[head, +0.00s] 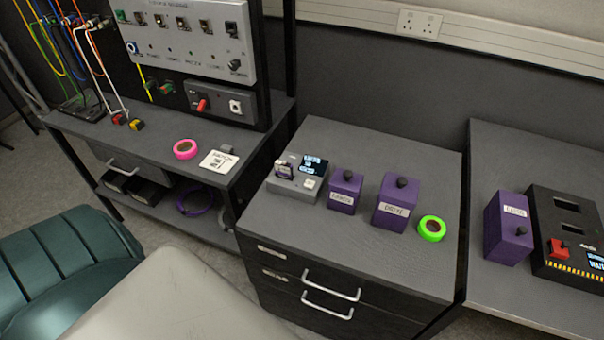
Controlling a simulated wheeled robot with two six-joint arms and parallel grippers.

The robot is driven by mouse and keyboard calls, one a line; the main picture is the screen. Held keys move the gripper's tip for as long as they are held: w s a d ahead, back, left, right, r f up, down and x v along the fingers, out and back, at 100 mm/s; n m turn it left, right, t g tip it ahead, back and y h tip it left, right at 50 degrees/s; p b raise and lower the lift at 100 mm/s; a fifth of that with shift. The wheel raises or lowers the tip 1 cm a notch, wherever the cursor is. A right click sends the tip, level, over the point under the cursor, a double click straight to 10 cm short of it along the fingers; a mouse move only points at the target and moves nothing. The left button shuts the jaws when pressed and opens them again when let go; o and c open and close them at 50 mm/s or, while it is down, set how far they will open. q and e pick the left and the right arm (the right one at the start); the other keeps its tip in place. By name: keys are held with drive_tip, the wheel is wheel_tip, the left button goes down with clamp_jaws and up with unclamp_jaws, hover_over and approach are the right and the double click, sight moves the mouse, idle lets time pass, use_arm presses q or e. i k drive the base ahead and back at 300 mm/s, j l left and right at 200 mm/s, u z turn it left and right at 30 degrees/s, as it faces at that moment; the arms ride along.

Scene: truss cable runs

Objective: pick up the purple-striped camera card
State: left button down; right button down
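A small grey device (296,180) with a lit display sits at the left of the middle cabinet top. A small upright card-like piece (284,169) stands in or on its left part. It has dark and light areas; it is too small to tell whether it has a purple stripe. I cannot make out a purple-striped card for certain anywhere else. Neither of my grippers is in view.
Purple labelled boxes with black knobs (345,190) (396,202) and green tape (432,228) stand right of the device. Pink tape (185,149) and a white label card (219,161) lie on the left bench. A black panel (568,238) is on the right table.

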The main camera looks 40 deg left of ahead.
sight(286, 172)
drive_tip(key=u, duration=1.25)
